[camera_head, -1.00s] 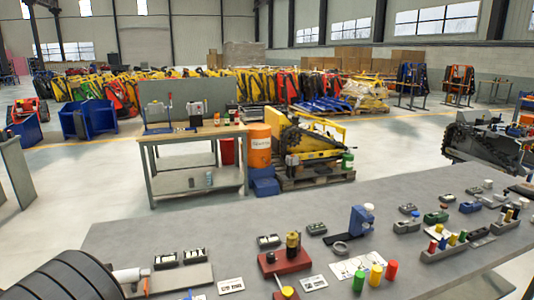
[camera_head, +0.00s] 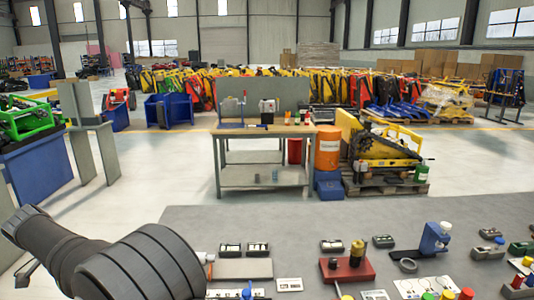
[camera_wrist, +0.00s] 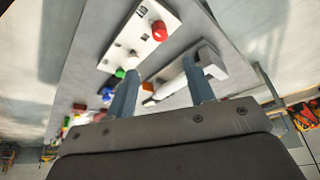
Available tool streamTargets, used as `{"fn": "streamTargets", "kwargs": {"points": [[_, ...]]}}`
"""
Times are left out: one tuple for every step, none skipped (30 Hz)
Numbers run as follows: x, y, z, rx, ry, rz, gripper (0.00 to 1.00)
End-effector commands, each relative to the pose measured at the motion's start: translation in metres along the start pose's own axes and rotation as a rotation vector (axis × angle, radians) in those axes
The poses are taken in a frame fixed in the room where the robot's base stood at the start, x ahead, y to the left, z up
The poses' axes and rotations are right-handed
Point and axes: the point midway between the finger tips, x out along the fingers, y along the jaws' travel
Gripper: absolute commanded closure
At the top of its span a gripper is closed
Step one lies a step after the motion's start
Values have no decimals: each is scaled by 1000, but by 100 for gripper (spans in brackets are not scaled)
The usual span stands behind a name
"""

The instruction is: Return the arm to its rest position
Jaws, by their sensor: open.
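My arm (camera_head: 138,262), dark grey with ribbed round links, fills the lower left of the head view, in front of the grey worktable's (camera_head: 195,222) left end. Its gripper is hidden in that view. In the wrist view my gripper (camera_wrist: 162,66) shows two blue-grey fingers standing well apart, with nothing seen held between them. Beyond the fingers lie a white board (camera_wrist: 140,37) with a red cap (camera_wrist: 159,30) and a grey block-like tray (camera_wrist: 180,74). I cannot tell the exact height above the table.
A workbench (camera_head: 262,178), an orange drum (camera_head: 328,148) and a loaded pallet stand behind. Open floor lies left of the worktable.

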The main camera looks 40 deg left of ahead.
Motion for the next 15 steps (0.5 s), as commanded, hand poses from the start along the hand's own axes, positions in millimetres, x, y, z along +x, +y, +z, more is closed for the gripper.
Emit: {"fn": "streamTargets", "kwargs": {"points": [[-12, 0, 0, 0, 0, -4, 51], [-18, 0, 0, 0, 0, -4, 51], [-26, -1, 1, 0, 0, -4, 51], [-32, 0, 1, -1, 0, -3, 51], [-38, 0, 1, 0, 0, -3, 51], [-34, 0, 1, 0, 0, 3, 51], [-24, 1, 0, -1, 0, 6, 51], [-18, 1, 0, -1, 0, 6, 51], [-10, 1, 0, -1, 0, 5, 51], [-4, 1, 0, 0, 0, 5, 51], [2, 1, 0, 0, 0, 5, 51], [10, 1, 0, 0, 0, 4, 51], [17, 1, 0, 0, 1, 5, 51], [23, 1, 0, 0, 1, 5, 51], [31, 1, 0, 0, 1, 4, 51]]}}
